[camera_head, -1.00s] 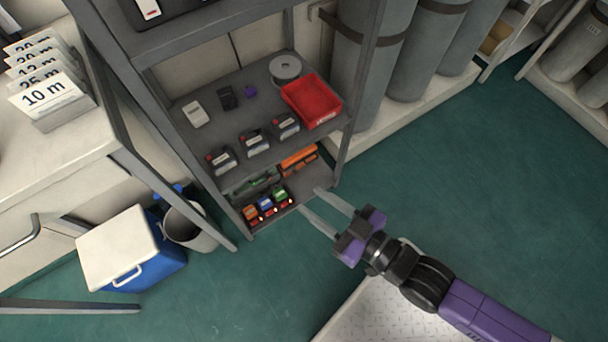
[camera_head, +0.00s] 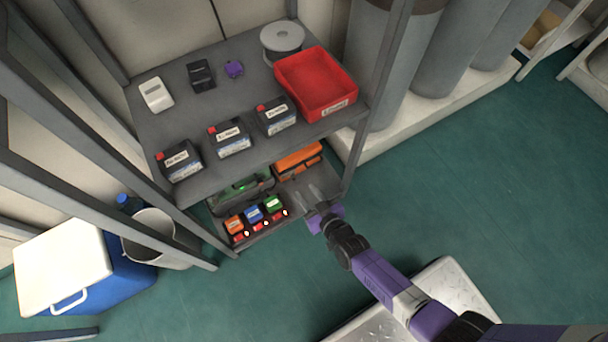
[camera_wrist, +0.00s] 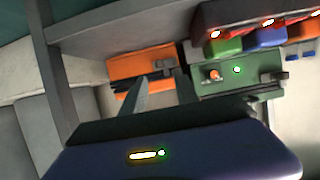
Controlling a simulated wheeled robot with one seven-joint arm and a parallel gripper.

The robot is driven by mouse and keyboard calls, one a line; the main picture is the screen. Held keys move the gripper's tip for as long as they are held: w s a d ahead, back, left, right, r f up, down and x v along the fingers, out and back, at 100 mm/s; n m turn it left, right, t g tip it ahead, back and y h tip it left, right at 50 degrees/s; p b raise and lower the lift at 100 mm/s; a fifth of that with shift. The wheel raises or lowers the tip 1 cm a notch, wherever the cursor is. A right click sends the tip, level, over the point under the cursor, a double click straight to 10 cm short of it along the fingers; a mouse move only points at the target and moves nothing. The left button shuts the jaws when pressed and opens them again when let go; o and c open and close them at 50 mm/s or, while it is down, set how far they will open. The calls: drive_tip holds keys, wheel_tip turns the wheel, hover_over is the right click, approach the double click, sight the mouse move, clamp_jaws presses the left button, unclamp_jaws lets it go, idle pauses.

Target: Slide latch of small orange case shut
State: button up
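The small orange case (camera_head: 298,160) sits at the back right of the lower shelf, partly under the shelf above. In the wrist view the orange case (camera_wrist: 141,66) lies beyond my fingertips, with a dark grey latch piece on its front at the right. I cannot tell the latch's exact position. My gripper (camera_head: 308,196) is at the front of the lower shelf, in front of the case and apart from it. In the wrist view its two fingers (camera_wrist: 160,88) are spread with nothing between them, pointing toward the case.
A green case (camera_head: 243,187) stands left of the orange one. Small orange, blue and green items (camera_head: 254,213) with lit red bases sit at the shelf's front left. The upper shelf (camera_head: 205,125) overhangs. A shelf post (camera_head: 357,150) stands at the right.

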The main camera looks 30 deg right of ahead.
sight(295, 178)
drive_tip(key=b+x, duration=0.4)
drive_tip(key=x, duration=0.2)
drive_tip(key=shift+w+f+b, duration=0.1)
drive_tip(key=shift+w+b, duration=0.55)
drive_tip(key=shift+w, duration=0.25)
clamp_jaws()
drive_tip(key=shift+f, duration=0.1)
idle(0.7)
